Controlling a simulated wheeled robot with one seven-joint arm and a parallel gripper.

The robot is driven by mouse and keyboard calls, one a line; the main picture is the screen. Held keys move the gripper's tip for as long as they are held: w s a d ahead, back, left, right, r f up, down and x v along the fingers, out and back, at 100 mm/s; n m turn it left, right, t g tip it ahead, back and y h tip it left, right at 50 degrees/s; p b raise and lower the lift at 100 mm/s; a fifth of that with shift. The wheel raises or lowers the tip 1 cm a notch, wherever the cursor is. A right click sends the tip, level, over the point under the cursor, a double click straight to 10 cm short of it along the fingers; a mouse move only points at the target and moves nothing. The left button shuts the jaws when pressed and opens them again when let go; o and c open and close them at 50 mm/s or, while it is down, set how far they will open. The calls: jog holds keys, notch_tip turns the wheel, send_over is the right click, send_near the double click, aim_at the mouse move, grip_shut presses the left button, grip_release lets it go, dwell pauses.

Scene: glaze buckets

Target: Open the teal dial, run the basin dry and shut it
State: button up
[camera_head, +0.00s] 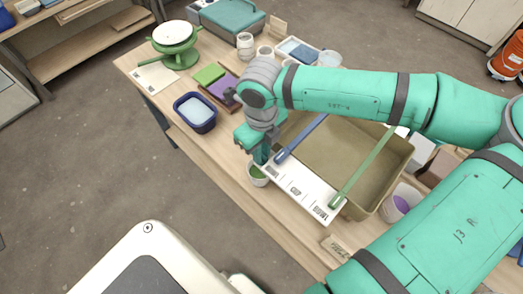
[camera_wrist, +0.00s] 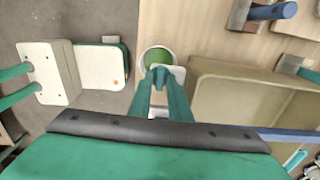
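The tan basin (camera_head: 340,155) stands on the wooden bench; a bare stretch of its floor shows, and its left part is behind my arm. A blue lever (camera_head: 300,138) and a green lever (camera_head: 362,168) slant across it above a white labelled strip (camera_head: 297,190). I cannot make out a teal dial; my gripper may hide it. My gripper (camera_head: 262,155) points down at the strip's left end, above a small white cup with green inside (camera_head: 258,172). In the wrist view its two teal fingers (camera_wrist: 163,85) end close to that cup (camera_wrist: 158,57). Whether they hold something is unclear.
A blue tub (camera_head: 195,112), a purple block (camera_head: 222,88) and a green block (camera_head: 208,73) lie left on the bench. A green stand (camera_head: 178,50) is farther back. A white bucket with purple inside (camera_head: 401,202) stands right of the basin.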

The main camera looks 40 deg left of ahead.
notch_tip(320, 180, up, 11)
dwell(0.7)
jog(key=shift+f, duration=0.15)
dwell(0.3)
